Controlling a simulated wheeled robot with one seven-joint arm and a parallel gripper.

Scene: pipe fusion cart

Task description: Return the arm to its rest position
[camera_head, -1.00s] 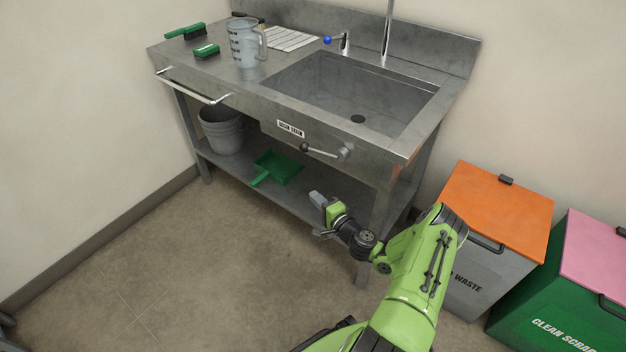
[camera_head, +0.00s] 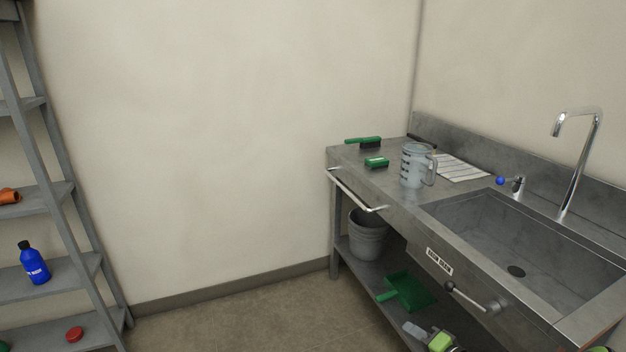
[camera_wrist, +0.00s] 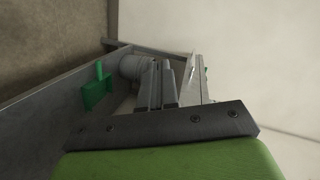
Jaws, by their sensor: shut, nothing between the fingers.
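My gripper (camera_head: 414,330) shows at the bottom edge of the head view, in front of the sink bench's lower shelf, just below the green dustpan (camera_head: 408,292) in the picture. Only its grey fingers and part of the green wrist show; the rest of my arm is mostly out of frame. In the wrist view the grey fingers (camera_wrist: 160,88) are close together with nothing between them. The dustpan (camera_wrist: 96,90) is left of them there, and a grey bucket (camera_wrist: 135,66) is behind them. Whether the fingers touch anything is not clear.
The steel sink bench (camera_head: 395,205) stands at right with a front rail (camera_head: 352,190), a valve lever (camera_head: 475,300) and a measuring jug (camera_head: 416,166). A grey shelf rack (camera_head: 60,190) holds a blue bottle (camera_head: 34,263) at left. Floor between them is clear.

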